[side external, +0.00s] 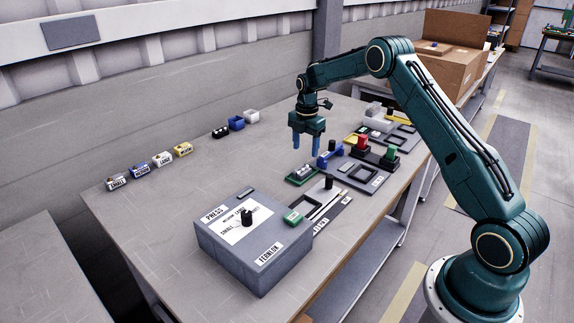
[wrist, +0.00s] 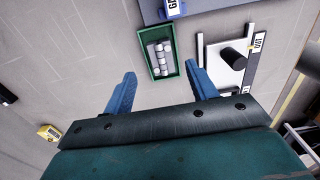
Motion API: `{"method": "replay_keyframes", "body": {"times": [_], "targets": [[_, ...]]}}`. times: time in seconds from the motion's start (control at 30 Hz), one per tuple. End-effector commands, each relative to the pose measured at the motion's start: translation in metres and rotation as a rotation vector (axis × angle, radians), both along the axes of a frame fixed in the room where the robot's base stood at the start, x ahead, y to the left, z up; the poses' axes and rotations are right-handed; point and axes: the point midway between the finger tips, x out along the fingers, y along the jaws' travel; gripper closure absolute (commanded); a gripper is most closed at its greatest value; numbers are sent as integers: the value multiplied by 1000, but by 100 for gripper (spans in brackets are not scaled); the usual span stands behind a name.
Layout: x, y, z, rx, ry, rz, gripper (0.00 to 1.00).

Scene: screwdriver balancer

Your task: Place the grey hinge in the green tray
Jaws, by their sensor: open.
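The green tray (wrist: 156,34) lies on the table below my gripper. The grey hinge (wrist: 162,58), with pale rounded knuckles, lies inside the tray in the wrist view. In the side view the small green tray (side external: 292,180) is just below and slightly left of my gripper, with the grey hinge (side external: 303,172) in it. My gripper (side external: 306,148) points down with its blue fingers apart and nothing between them. It hovers above the table, clear of the tray and hinge.
A grey press box (side external: 252,243) with a black knob stands at the table's front. Dark fixture plates with a blue block (side external: 329,155), a red block (side external: 361,145) and black pegs line the right side. Small labelled blocks (side external: 162,159) sit at left.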

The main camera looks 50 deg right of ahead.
Motion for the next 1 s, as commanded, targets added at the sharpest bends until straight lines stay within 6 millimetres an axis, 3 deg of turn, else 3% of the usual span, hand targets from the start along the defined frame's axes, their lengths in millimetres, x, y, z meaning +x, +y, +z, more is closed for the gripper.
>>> {"method": "replay_keyframes", "body": {"times": [0.2,0.4,1.0], "targets": [[0,0,34,-1,-3,0,43],[0,0,49,-1,-1,0,43],[0,0,52,0,0,0,43]]}}
